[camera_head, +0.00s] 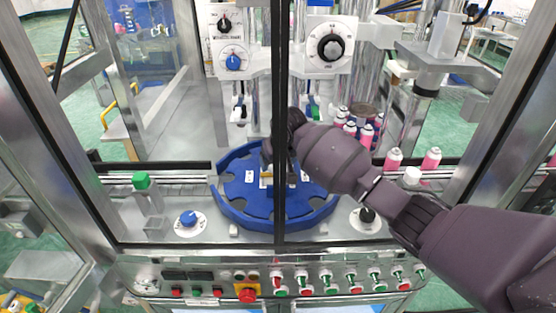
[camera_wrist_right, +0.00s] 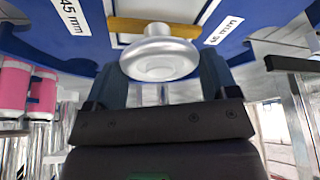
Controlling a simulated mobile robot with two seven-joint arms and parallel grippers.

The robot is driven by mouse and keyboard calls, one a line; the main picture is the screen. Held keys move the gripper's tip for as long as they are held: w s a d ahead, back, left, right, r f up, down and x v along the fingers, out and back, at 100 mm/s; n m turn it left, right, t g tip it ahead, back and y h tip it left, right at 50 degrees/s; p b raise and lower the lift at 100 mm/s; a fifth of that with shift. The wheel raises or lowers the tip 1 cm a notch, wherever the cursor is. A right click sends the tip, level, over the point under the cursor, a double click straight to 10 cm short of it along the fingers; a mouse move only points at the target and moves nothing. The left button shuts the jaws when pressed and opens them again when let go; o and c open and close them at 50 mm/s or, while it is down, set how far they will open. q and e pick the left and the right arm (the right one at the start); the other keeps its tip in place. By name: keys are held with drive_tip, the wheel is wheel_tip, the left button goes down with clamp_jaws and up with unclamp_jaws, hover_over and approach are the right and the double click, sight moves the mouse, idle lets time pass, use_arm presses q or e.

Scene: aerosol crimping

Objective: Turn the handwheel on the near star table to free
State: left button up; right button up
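The near star table is a blue round disc (camera_head: 235,199) behind the front frame, with a blue rim. My right arm comes in from the right in the head view, and its gripper (camera_head: 280,160) is over the middle of the disc, partly behind a dark upright post. In the right wrist view the silver handwheel (camera_wrist_right: 160,58) lies between the two fingers of my right gripper (camera_wrist_right: 163,80), beside a yellow bar (camera_wrist_right: 130,25). The fingers are apart, one on each side of the wheel. Whether they press on it cannot be told. My left gripper is not in view.
Pink cans (camera_head: 393,159) stand right of the disc, some behind my forearm. Dials and guide columns stand behind the disc. A blue knob (camera_head: 188,218) and a black knob (camera_head: 367,215) flank it. The control panel (camera_head: 200,278) runs along the front. The dark post crosses the opening.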

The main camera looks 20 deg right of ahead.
drive_tip(key=shift+c, duration=1.1)
drive_tip(key=shift+n, duration=0.4)
drive_tip(key=n+y, duration=0.1)
drive_tip(key=n, duration=0.2)
drive_tip(key=shift+d, duration=0.1)
drive_tip(key=n+y, duration=0.1)
drive_tip(key=n, duration=0.1)
drive_tip(key=n+g+y, duration=0.1)
drive_tip(key=n, duration=0.2)
drive_tip(key=shift+w+d+g, duration=0.1)
drive_tip(key=shift+w+g, duration=0.05)
drive_tip(key=shift+g, duration=0.15)
drive_tip(key=o, duration=0.8)
drive_tip(key=shift+r, duration=0.15)
drive_tip(key=b+v, duration=0.1)
drive_tip(key=v, duration=0.9)
drive_tip(key=shift+d+r, duration=0.1)
drive_tip(key=shift+r, duration=0.2)
